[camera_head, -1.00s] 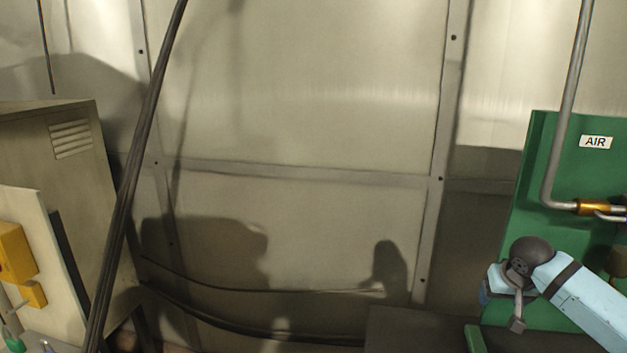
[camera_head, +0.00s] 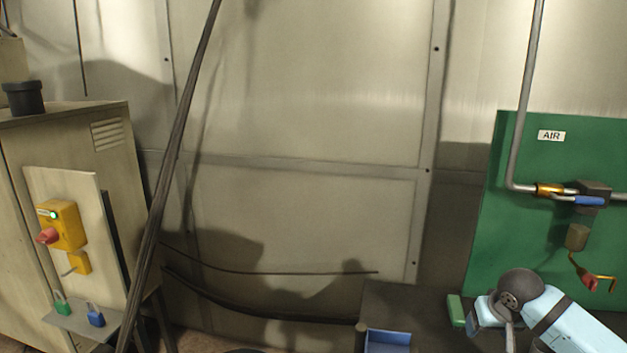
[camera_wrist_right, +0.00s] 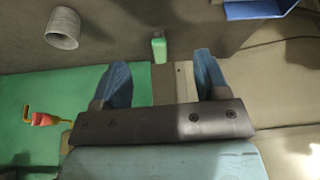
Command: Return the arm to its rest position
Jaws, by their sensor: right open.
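My right arm, pale blue with a dark round joint, comes in from the lower right in the head view. My right gripper (camera_head: 478,314) is at its end, low in front of the dark bench and the green panel. In the right wrist view its two blue fingers (camera_wrist_right: 163,74) stand apart, with no object held between them. A small green block (camera_wrist_right: 159,48) shows beyond the gap between the fingertips. My left arm and gripper are in neither view.
The green AIR panel (camera_head: 520,140) carries a pipe, a blue-handled valve and a red-and-yellow part (camera_head: 590,280). A blue tray (camera_head: 388,338) lies on the dark bench (camera_head: 425,300). A cabinet (camera_head: 70,135) with a yellow switch box (camera_head: 62,225) stands left, beside a dark slanting cable (camera_head: 178,160).

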